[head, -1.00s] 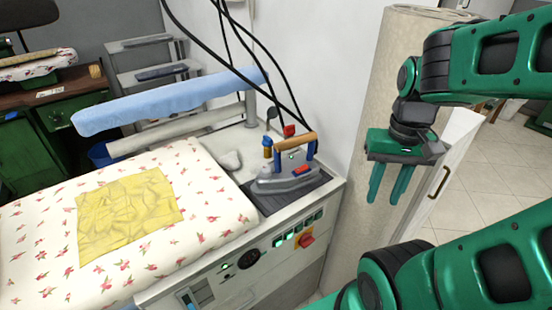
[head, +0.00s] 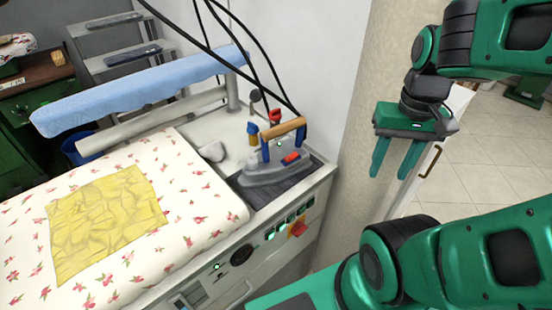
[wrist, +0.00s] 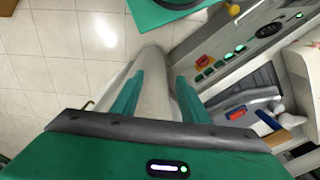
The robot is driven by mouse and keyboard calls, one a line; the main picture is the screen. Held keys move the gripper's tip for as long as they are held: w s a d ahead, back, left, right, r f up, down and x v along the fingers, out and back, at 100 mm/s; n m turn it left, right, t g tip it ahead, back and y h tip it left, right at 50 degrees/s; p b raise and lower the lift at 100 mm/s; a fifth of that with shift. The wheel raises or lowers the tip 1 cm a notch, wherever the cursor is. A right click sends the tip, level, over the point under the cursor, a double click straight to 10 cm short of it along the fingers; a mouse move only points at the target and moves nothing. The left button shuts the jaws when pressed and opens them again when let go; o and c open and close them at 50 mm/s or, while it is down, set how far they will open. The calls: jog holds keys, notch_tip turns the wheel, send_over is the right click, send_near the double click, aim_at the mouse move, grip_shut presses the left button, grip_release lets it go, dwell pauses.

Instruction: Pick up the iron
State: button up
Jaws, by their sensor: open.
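The iron (head: 277,170) rests flat on a dark pad (head: 262,191) at the right end of the ironing station in the head view. It has a grey body, an orange-brown handle on blue posts and a red switch. My gripper (head: 393,160) is open and empty. It hangs with fingers down to the right of the iron, clear of it, in front of the beige column. In the wrist view nothing is between the fingers (wrist: 158,95).
A padded floral board (head: 190,205) with a yellow cloth (head: 105,220) lies left of the iron. A blue sleeve board (head: 140,92) is behind it. Black cables hang down near the iron. A beige column (head: 345,150) stands right of the station.

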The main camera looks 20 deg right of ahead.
jog(key=w+a+r+n, duration=0.1)
jog(key=w+a+n, duration=0.4)
jog(key=w+n, duration=0.2)
jog(key=w+a+r+n, duration=0.2)
jog(key=w+a+n, duration=0.3)
jog(key=w+n, duration=0.2)
jog(key=w+a+r+n, duration=0.2)
jog(key=w+a+n, duration=0.3)
jog(key=w+n, duration=0.3)
jog(key=shift+a+r+n+t, duration=0.1)
jog(key=shift+a+n+t, duration=0.2)
jog(key=shift+a, duration=0.05)
jog(key=n, duration=0.2)
jog(key=w+a+n, duration=0.1)
jog(key=shift+r+g, duration=0.3)
jog(key=shift+g, duration=0.1)
jog(key=shift+f+n, duration=0.15)
jog(key=shift+n, duration=0.15)
notch_tip(320, 180, down, 4)
jog(key=shift+f, duration=0.25)
send_over(277, 156)
jog(key=shift+w+f, duration=0.1)
jog(key=shift+f, duration=2.85)
